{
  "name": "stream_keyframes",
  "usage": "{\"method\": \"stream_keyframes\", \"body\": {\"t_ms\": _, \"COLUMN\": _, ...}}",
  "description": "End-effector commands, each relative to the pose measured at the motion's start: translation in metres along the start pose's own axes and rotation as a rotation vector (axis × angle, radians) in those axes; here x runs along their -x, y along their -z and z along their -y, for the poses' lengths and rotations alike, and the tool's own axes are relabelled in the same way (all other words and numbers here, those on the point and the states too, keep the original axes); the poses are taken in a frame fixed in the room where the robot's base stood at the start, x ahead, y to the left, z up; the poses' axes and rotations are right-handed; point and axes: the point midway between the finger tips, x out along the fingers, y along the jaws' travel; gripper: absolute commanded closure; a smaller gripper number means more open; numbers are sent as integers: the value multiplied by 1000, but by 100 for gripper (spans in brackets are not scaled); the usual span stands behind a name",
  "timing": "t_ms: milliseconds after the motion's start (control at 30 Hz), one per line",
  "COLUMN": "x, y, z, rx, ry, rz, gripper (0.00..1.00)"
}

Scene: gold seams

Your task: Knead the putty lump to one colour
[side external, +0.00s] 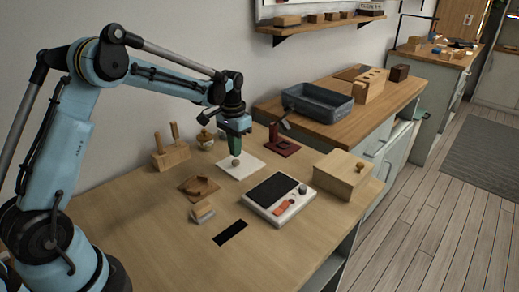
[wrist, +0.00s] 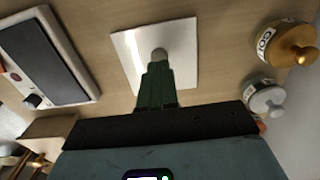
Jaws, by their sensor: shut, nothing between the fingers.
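The putty lump (wrist: 160,54) is a small grey-brown ball on a white square sheet (wrist: 184,37) in the wrist view. In the side external view the lump (side external: 236,162) shows on the white sheet (side external: 247,173), just under my fingertips. My gripper (side external: 235,154) points down over the sheet with its green fingers shut and nothing between them. In the wrist view the fingertips of my gripper (wrist: 157,66) overlap the near side of the lump. I cannot tell whether they touch it. The lump looks one dull tone, but it is too small to judge for streaks.
A device with a dark panel (side external: 271,190) stands right of the sheet. A wooden box (side external: 341,176) is farther right. A tool block (side external: 172,156) and a wooden piece (side external: 199,187) are left. Two lidded jars, gold-topped (wrist: 291,43) and silver-topped (wrist: 266,98), stand near my gripper. The front table is mostly clear.

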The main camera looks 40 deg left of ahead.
Motion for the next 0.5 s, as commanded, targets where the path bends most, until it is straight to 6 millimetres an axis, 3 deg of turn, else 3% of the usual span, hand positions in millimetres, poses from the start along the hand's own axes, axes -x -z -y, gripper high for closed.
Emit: {"method": "stream_keyframes", "body": {"t_ms": 500, "x": 38, "y": 0, "z": 0, "rx": 0, "ry": 0, "rz": 0, "gripper": 100}}
